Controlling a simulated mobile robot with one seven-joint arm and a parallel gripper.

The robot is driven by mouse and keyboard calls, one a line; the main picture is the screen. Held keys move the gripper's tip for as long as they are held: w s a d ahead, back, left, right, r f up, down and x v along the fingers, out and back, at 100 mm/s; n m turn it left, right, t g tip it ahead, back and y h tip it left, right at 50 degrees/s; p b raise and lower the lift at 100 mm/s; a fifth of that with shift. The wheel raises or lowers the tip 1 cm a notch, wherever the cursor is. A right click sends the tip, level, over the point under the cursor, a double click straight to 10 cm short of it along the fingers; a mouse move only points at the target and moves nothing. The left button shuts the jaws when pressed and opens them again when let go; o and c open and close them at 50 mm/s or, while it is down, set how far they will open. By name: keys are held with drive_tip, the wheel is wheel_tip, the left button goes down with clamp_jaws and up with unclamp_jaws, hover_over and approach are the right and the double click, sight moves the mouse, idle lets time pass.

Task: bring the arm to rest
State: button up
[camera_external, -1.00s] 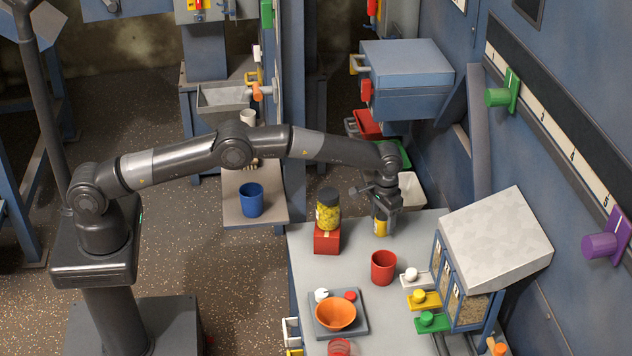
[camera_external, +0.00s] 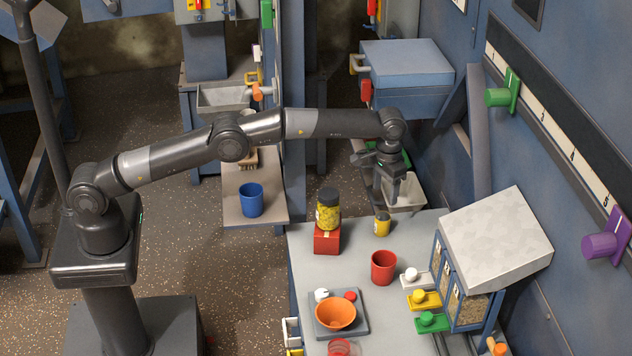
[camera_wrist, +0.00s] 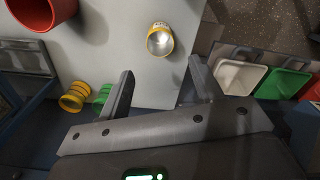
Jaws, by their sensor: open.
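My gripper (camera_external: 388,195) is raised at the far edge of the table, in front of the pale bin. Its two fingers are apart with nothing between them, and they also show spread in the wrist view (camera_wrist: 158,88). The jar also shows in the wrist view (camera_wrist: 159,41), ahead of the fingers. My arm reaches out from its base on the left, bent at the elbow.
The table (camera_external: 350,265) holds a red cup (camera_external: 383,267), a yellow-filled jar (camera_external: 328,211) on a red box (camera_external: 327,238), and an orange bowl (camera_external: 335,314) on a tray. A dispenser (camera_external: 495,240) stands at right. A pale bin (camera_external: 405,193) sits behind the gripper. A blue cup (camera_external: 250,200) stands on a separate shelf.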

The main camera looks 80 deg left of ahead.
drive_tip(key=s+a+r+m+t, duration=0.2)
drive_tip(key=s+r+m, duration=0.1)
drive_tip(key=s+r, duration=2.05)
drive_tip(key=s+a+m+t, duration=0.1)
drive_tip(key=s+t, duration=0.2)
drive_tip(key=s, duration=2.1)
drive_tip(key=s+f, duration=0.5)
drive_tip(key=s, duration=0.3)
drive_tip(key=shift+s+a+f+m+t, duration=0.25)
drive_tip(key=shift+f+m+t, duration=0.05)
drive_tip(key=shift+f, duration=0.05)
